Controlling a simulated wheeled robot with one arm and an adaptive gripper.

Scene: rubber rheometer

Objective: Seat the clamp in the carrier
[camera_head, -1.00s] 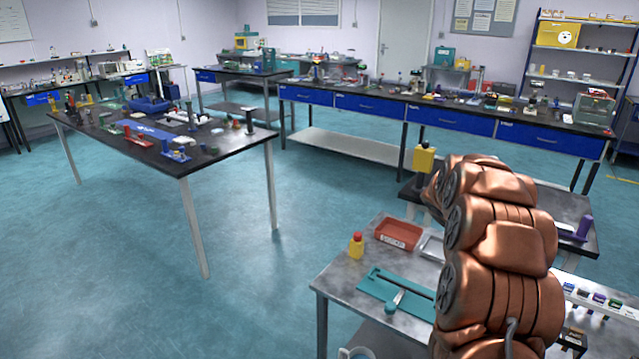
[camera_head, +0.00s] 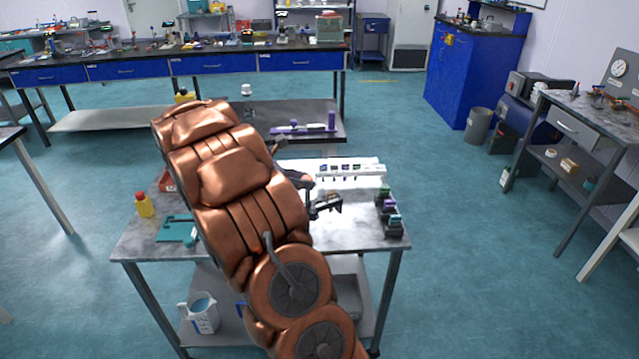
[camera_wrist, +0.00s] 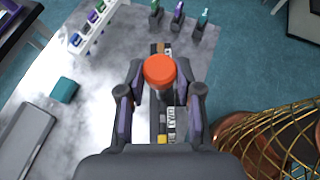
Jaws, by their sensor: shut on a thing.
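In the wrist view, my gripper (camera_wrist: 160,92) is shut on a piece with a round orange top (camera_wrist: 160,70), which may be the clamp's knob. Its lower part is hidden by the top. A long dark strip with a white label and yellow marks (camera_wrist: 168,122) lies beneath it, running between my fingers. I cannot tell whether this strip is the carrier or whether the held piece touches it. In the head view, a small black fixture (camera_head: 326,205) shows beside my copper arm, which covers much of the metal table.
A white rack with coloured pieces (camera_head: 350,170) stands at the table's back. Several dark holders with green, purple and teal tops (camera_head: 391,214) line the right edge. Bare metal shows around the fixture.

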